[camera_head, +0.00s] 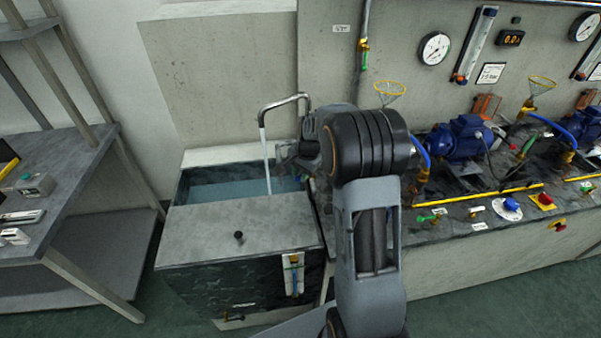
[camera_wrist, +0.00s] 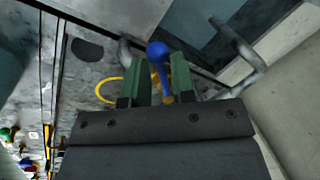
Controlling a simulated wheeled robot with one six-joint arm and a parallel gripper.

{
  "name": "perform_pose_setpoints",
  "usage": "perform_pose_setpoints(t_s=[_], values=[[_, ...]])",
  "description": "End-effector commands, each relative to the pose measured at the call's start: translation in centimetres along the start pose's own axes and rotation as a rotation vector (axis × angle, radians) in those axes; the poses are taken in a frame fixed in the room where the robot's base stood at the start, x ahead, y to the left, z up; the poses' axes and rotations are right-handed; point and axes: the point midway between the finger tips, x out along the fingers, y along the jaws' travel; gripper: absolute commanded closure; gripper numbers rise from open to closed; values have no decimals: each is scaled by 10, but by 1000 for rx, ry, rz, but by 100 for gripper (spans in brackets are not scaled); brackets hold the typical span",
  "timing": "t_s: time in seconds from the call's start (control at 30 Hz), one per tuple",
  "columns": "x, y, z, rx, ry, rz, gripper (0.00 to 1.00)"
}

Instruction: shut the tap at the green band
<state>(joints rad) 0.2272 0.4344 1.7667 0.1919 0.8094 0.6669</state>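The tap's blue lever (camera_wrist: 158,58) stands between the two green fingers of my gripper (camera_wrist: 160,78) in the wrist view. The fingers are open with a narrow gap on each side of it. In the head view my gripper (camera_head: 288,156) is beside the bent metal spout (camera_head: 284,103), and my arm hides most of the tap. A stream of water (camera_head: 265,160) runs from the spout into the tank (camera_head: 190,235). Water (camera_head: 225,191) stands in the tank below its rim. A narrow level gauge (camera_head: 294,274) is on the tank's front; its coloured bands are too small to read clearly.
The pump bench with a blue pump (camera_head: 460,138) and several valves stands to the right. A yellow-rimmed funnel (camera_head: 389,88) is behind my arm. A shelf table (camera_head: 65,170) stands at the left.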

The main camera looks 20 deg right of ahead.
Motion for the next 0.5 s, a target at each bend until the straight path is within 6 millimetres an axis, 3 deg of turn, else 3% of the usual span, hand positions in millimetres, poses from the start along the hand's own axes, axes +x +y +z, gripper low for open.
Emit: perform_pose_setpoints(t_s=[0.13,0.37,0.5], values=[[0,0,0,-2,0,0,64],[-1,0,0,-3,0,0,64],[-12,-1,0,-3,2,-2,64]])
